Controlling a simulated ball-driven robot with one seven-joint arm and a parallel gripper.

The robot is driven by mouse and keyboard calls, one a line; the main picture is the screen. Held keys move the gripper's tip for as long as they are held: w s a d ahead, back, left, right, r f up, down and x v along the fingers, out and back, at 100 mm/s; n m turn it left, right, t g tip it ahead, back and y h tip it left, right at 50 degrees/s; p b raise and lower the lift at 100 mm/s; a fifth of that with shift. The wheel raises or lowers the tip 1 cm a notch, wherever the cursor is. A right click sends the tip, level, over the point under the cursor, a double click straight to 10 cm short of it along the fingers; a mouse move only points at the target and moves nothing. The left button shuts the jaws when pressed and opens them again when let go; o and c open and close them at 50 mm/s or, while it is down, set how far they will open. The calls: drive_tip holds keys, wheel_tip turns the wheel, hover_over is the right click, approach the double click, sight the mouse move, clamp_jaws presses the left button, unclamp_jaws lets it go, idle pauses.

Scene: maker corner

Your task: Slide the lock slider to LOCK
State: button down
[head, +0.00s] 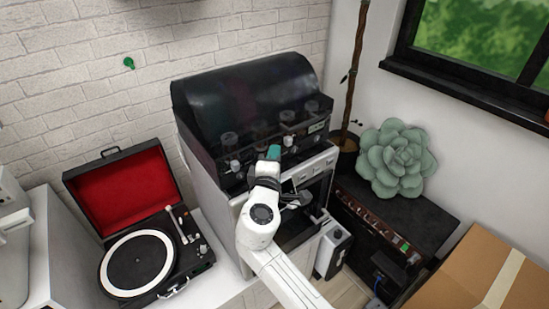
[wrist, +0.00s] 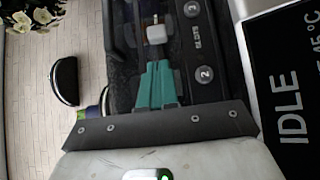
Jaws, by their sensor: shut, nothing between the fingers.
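My gripper (wrist: 158,84) has teal fingers that are shut together and empty. In the wrist view its tips point at a small white block (wrist: 155,33) on a dark panel, which looks like the slider's knob. The tips are just short of it in the picture; I cannot tell whether they touch. No LOCK wording is readable. In the head view my gripper (head: 273,152) is at the front of the black-hooded machine (head: 245,95), and my arm hides part of that front.
Beside the block are round buttons marked 2 (wrist: 204,74) and a screen reading IDLE (wrist: 288,100). A record player (head: 140,262) stands left of the machine. A green succulent (head: 395,160) and a cardboard box (head: 470,270) are on the right.

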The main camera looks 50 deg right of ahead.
drive_tip(key=b+v, duration=0.2)
drive_tip(key=v, duration=0.8)
drive_tip(key=shift+w+a, duration=0.2)
drive_tip(key=shift+a, duration=0.35)
drive_tip(key=s+f+m+g+y, duration=0.1)
drive_tip(key=s+f, duration=0.1)
drive_tip(key=f, duration=0.1)
drive_tip(key=s+d+f+m+g+y, duration=0.1)
drive_tip(key=s+f, duration=0.1)
drive_tip(key=f, duration=0.1)
drive_tip(key=s+d+f+m+g+y, duration=0.1)
drive_tip(key=f+y, duration=0.1)
drive_tip(key=f, duration=0.1)
drive_tip(key=shift+s+d, duration=0.2)
drive_tip(key=shift+s, duration=0.2)
drive_tip(key=s+a+f+m+g+y, duration=0.1)
drive_tip(key=s+a+f+g+y, duration=0.1)
drive_tip(key=s+a+f+y, duration=0.3)
drive_tip(key=s+a+f+m+g+y, duration=0.2)
drive_tip(key=s+a+f+y, duration=0.4)
drive_tip(key=s+f, duration=0.3)
drive_tip(key=shift+s+f+g+y, duration=0.2)
drive_tip(key=shift+s+g+y, duration=0.15)
drive_tip(key=shift+s, duration=0.4)
